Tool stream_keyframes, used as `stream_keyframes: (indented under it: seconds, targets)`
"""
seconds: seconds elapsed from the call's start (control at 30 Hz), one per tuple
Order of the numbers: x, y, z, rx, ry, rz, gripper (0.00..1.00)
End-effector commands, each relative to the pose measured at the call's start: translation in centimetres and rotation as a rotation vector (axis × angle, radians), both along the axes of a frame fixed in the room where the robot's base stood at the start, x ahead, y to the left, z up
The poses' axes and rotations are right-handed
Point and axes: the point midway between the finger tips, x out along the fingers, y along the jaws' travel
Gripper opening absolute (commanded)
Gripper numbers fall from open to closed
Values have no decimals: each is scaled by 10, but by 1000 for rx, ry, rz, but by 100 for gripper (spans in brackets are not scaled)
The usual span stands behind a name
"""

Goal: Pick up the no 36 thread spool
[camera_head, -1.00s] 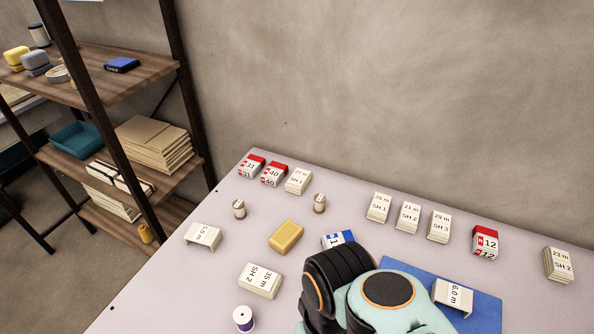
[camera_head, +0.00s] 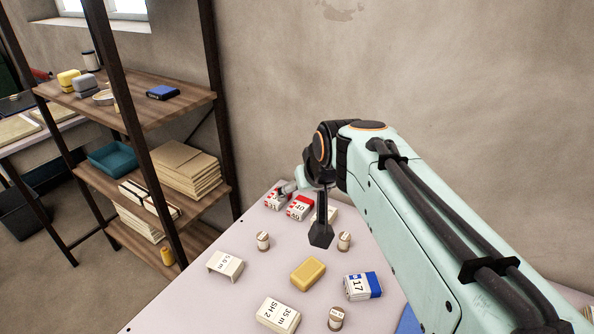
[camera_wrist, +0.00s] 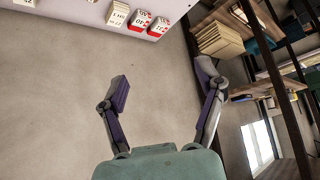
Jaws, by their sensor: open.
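Three small spools stand on the table in the head view: one at the left (camera_head: 263,240), one right of the dark fingertip (camera_head: 344,240), and one near the lower edge (camera_head: 336,318). Their labels are too small to read, so I cannot tell which is no 36. My gripper (camera_head: 302,212) is over the table's far left part, open and empty. One dark finger hangs between the two farther spools in the picture. In the wrist view my gripper's fingers (camera_wrist: 160,85) are spread apart with nothing between them. No spool shows there.
Red-and-white boxes, including box 40 (camera_head: 300,207), stand close to my gripper. A yellow block (camera_head: 308,273), box 17 (camera_head: 362,286) and card packs (camera_head: 278,313) lie nearer. A wooden shelf (camera_head: 130,95) stands left. My arm hides the table's right side.

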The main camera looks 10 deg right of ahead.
Motion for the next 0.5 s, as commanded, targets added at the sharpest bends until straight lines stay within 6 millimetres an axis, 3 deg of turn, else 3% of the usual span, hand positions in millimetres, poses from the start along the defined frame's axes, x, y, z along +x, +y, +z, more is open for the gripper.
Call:
stream_keyframes:
  seconds: [0.03,0.1,0.17,0.23,0.37,0.5]
  targets:
    - [33,-14,-8,-4,-13,-26,69]
    - [74,-35,-24,-11,-34,-60,69]
    - [106,-55,-47,-16,-39,-90,69]
    - [134,-80,-82,-20,-26,-125,69]
    - [158,-119,-162,-15,50,-182,69]
    - [147,-145,-242,4,170,-227,69]
